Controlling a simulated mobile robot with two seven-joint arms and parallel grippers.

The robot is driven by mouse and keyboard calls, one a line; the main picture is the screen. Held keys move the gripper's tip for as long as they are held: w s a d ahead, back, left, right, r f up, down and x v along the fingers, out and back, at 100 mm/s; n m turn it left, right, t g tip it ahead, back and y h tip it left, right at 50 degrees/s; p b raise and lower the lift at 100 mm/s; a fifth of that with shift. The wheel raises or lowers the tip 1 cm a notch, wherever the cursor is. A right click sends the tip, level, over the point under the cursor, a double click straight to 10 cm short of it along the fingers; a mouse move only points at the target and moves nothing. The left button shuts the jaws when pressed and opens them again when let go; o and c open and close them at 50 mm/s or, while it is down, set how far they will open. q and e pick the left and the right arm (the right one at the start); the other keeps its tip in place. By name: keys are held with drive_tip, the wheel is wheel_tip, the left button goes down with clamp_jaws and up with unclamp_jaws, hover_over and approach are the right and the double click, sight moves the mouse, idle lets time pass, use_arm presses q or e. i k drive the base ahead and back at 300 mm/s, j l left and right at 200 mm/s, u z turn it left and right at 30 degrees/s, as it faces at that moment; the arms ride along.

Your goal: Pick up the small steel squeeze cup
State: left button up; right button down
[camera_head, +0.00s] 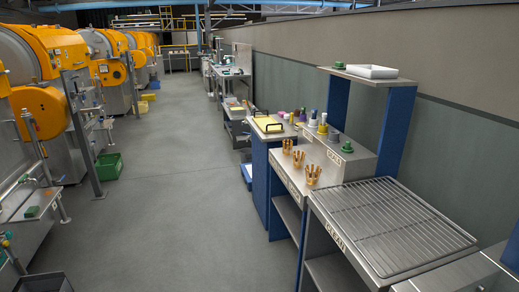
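I cannot make out a small steel squeeze cup for certain in the head view; the small items on the benches at the right are too small to tell. Several small grey, yellow and purple pieces stand on and behind a raised steel box (357,164) on the bench, with a green piece (347,147) at its front.
A wire rack (390,225) lies on the near right bench. Two holders with brown sticks (313,175) stand beside it. Orange machines (45,110) and a green crate (108,166) line the left. The grey aisle is clear.

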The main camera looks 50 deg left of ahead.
sight(287, 150)
drive_tip(key=u, duration=1.4)
drive_tip(key=i+j+u, duration=0.4)
drive_tip(key=i, duration=0.5)
drive_tip(key=i+u, duration=0.35)
drive_tip(key=i, duration=0.55)
drive_tip(key=i+j+z, duration=0.1)
drive_tip(key=i+z, duration=0.35)
drive_tip(key=i+j+z, duration=0.3)
drive_tip(key=i+z, duration=0.15)
drive_tip(key=i+j+z, duration=0.15)
drive_tip(key=z, duration=0.25)
drive_tip(key=i+j+z, duration=0.2)
drive_tip(key=z, duration=0.25)
drive_tip(key=i+j+z, duration=0.1)
drive_tip(key=j+z, duration=0.3)
drive_tip(key=i+j+z, duration=0.1)
drive_tip(key=j+z, duration=0.15)
drive_tip(key=z, duration=0.2)
drive_tip(key=j+z, duration=0.4)
drive_tip(key=i+l, duration=0.05)
